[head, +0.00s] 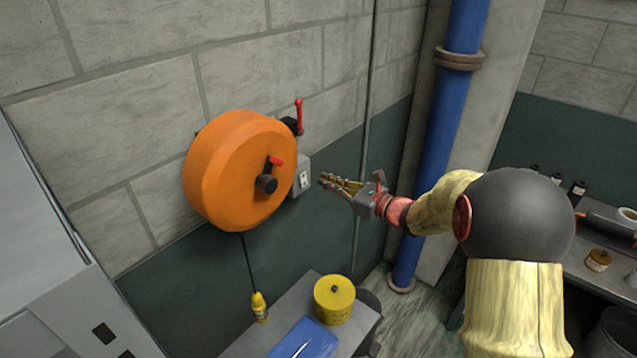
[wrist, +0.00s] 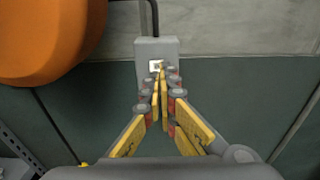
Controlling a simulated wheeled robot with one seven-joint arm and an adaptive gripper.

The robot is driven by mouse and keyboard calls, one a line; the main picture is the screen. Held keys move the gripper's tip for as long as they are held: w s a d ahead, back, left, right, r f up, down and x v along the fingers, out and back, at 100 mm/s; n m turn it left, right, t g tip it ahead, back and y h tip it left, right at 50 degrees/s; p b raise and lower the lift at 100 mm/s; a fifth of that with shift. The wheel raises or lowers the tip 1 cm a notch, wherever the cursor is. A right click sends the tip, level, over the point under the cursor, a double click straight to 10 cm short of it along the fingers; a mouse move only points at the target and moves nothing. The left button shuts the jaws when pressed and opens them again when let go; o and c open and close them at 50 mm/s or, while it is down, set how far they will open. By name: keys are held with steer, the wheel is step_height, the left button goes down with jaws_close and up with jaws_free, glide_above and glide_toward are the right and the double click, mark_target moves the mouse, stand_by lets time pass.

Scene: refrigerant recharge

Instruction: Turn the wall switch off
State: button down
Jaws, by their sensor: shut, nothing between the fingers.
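The wall switch is a small grey box with a white plate (head: 304,178) on the wall, just right of the orange reel. In the wrist view the switch box (wrist: 150,47) is straight ahead, and my fingertips overlap the lower right of its white plate. The position of its rocker is too small to tell. My gripper (head: 322,180) is shut and empty, pointing left at the switch. In the head view a small gap shows between the fingertips and the box. In the wrist view the gripper's fingertips (wrist: 160,68) are together; contact cannot be told.
A large orange reel (head: 225,165) with a red-handled crank juts out left of the switch. A red lever (head: 299,115) stands above it. A blue pipe (head: 440,140) runs behind my arm. A grey bench holds a yellow canister (head: 334,302) and a blue item (head: 305,340).

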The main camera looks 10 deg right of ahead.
steer(key=v, duration=0.8)
steer(key=shift+d, duration=0.2)
steer(key=shift+w, duration=0.15)
